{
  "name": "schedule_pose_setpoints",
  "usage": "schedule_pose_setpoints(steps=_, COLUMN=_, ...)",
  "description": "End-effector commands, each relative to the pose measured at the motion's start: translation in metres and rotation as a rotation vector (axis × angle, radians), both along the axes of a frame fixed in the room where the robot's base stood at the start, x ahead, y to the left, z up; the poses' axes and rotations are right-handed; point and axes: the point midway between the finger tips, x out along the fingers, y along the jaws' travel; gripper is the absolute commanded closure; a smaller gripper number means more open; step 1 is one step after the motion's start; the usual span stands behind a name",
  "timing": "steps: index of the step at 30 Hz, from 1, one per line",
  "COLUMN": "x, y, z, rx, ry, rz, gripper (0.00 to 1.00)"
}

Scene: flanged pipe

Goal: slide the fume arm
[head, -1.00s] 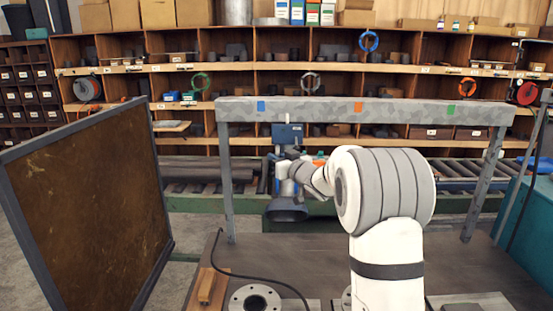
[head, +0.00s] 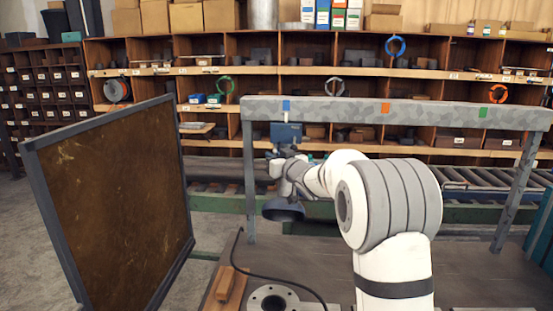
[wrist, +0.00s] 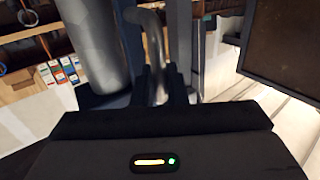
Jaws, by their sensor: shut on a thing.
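The fume arm (head: 286,134) hangs from a grey overhead beam (head: 410,110) by a blue carriage, with a dark flared hood (head: 283,211) at its lower end. The carriage sits directly below the blue mark (head: 286,105) on the beam. An orange mark (head: 385,107) and a green mark (head: 483,112) lie further right. My gripper (wrist: 160,88) is shut on the fume arm's bent metal handle (wrist: 153,45) in the wrist view. In the head view my wrist partly hides the handle and the fume arm's middle.
A brown framed screen (head: 112,205) stands at the left. Below is a dark bench (head: 345,255) with a round flange (head: 272,299), a wooden block (head: 225,284) and a black cable (head: 275,279). Beam posts stand at both ends. Shelves and a roller conveyor fill the back.

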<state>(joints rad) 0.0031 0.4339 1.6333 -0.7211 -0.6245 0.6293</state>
Motion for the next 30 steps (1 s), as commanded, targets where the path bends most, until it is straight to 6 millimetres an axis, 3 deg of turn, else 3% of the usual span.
schedule_pose_setpoints(steps=1, x=0.0, y=0.0, z=0.001, rx=0.0, ry=0.0, rz=0.0, gripper=1.0)
schedule_pose_setpoints(steps=2, x=0.0, y=0.0, z=0.001, rx=0.0, ry=0.0, rz=0.0, gripper=0.86)
schedule_pose_setpoints(steps=8, x=0.0, y=0.0, z=0.0, rx=0.0, ry=0.0, rz=0.0, gripper=0.7)
schedule_pose_setpoints(steps=17, x=-0.004, y=-0.002, z=0.0, rx=0.0, ry=-0.001, rz=-0.001, gripper=0.7)
schedule_pose_setpoints(steps=30, x=-0.062, y=-0.027, z=-0.001, rx=0.0, ry=0.0, rz=-0.001, gripper=0.7)
